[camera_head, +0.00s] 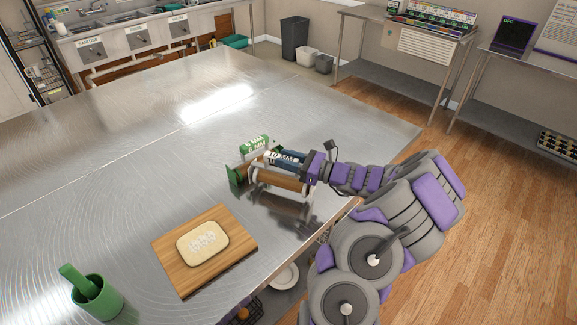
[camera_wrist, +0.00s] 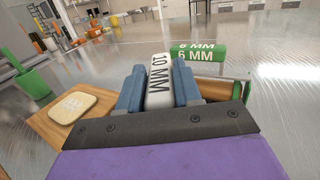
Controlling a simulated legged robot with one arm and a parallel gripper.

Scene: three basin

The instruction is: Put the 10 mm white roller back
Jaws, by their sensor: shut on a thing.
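The white roller (camera_wrist: 159,82), lettered "10 MM", lies between the blue fingers of my gripper (camera_wrist: 159,88) in the wrist view. In the head view my gripper (camera_head: 285,157) is shut on the roller, part of whose white lettered side shows. It is over a holder (camera_head: 234,177) with green ends and a brown wooden roller (camera_head: 280,181), near the table's right edge. I cannot tell whether the white roller touches the holder. A green roller (camera_wrist: 200,54) lettered "6 MM" is just beyond the holder; it also shows in the head view (camera_head: 255,144).
A wooden board (camera_head: 190,275) with a flat pale dough slab (camera_head: 203,243) lies at front centre. A green cup (camera_head: 97,298) stands front left. The metal table (camera_head: 120,150) is clear at the back and left. Sinks (camera_head: 133,38) stand along the far wall.

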